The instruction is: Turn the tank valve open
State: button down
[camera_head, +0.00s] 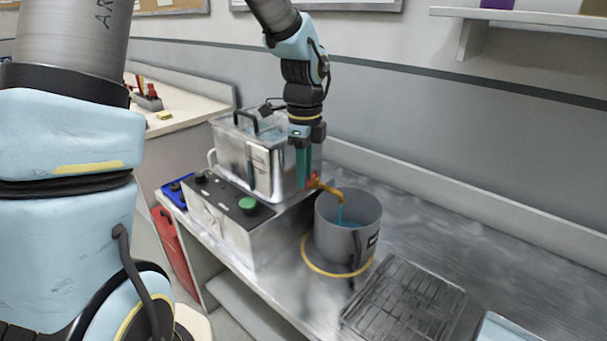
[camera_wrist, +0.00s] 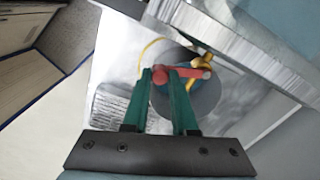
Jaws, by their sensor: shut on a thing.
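The steel tank (camera_head: 234,150) stands on the raised metal box. Its brass tap (camera_head: 329,189) points over a grey bucket (camera_head: 365,213), and a blue stream falls from the spout into the bucket, where blue liquid shows. The red valve handle (camera_head: 311,182) is at the tap and also shows in the wrist view (camera_wrist: 190,73), lying across the fingertips beside the brass part (camera_wrist: 202,60). My gripper (camera_head: 303,175) reaches down from above with green fingers (camera_wrist: 164,76) shut on the red handle. In the head view the fingers partly hide the handle.
The bucket stands inside a yellow ring (camera_head: 314,266) marked on the steel bench (camera_head: 430,232). A dark wire rack (camera_head: 403,302) lies in front of it. The metal box bears a green button (camera_head: 248,204). A wall shelf (camera_head: 520,15) hangs above.

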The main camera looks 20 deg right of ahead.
jog(key=s+d+n, duration=0.1)
jog(key=d+n, duration=0.5)
jog(key=n, duration=0.6)
jog(key=shift+d, duration=0.2)
dwell(0.4)
jog(key=c, duration=0.7)
grip_release()
notch_tip(320, 180, up, 11)
jog(key=b, duration=0.1)
